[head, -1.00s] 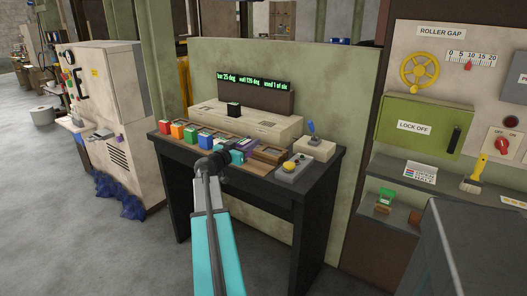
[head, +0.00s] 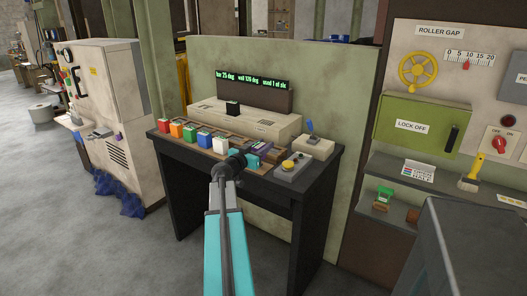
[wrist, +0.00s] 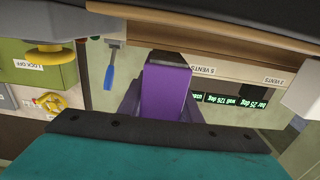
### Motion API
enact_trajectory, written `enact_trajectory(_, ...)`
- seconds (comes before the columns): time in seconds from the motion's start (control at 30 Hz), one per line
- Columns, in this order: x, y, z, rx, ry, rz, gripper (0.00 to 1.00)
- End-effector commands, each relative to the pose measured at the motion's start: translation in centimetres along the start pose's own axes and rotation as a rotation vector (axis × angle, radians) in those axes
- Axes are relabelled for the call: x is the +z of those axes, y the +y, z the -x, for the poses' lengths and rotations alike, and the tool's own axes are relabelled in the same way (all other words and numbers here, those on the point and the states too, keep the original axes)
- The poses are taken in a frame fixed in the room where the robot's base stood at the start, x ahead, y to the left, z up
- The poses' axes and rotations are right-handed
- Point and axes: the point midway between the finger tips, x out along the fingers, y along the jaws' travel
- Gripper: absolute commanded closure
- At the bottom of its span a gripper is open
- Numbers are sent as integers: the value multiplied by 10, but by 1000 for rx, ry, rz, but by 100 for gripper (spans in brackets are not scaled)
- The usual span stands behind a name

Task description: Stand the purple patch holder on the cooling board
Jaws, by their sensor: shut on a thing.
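The purple patch holder (wrist: 167,92) fills the middle of the wrist view, between the two fingers of my gripper (wrist: 160,105). My gripper is shut on it. In the head view my gripper (head: 256,152) is over the front right part of the dark bench, and the holder is mostly hidden there. A wooden board (head: 272,155) lies on the bench just right of my gripper, partly hidden; I cannot tell for sure that it is the cooling board. I cannot tell whether the holder touches anything below.
Red (head: 165,125), orange, green, blue and white holders stand in a row on the bench's left. A black holder (head: 233,108) stands on the beige unit behind. A control box (head: 290,167) with a yellow button and a blue-lever box (head: 313,147) stand at the right.

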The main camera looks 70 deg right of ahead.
Motion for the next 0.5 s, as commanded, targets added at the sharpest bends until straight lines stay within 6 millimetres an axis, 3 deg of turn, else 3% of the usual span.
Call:
enact_trajectory(0.23,21,0,0,0,-1,1,96)
enact_trajectory(0.5,24,0,0,-1,0,1,96)
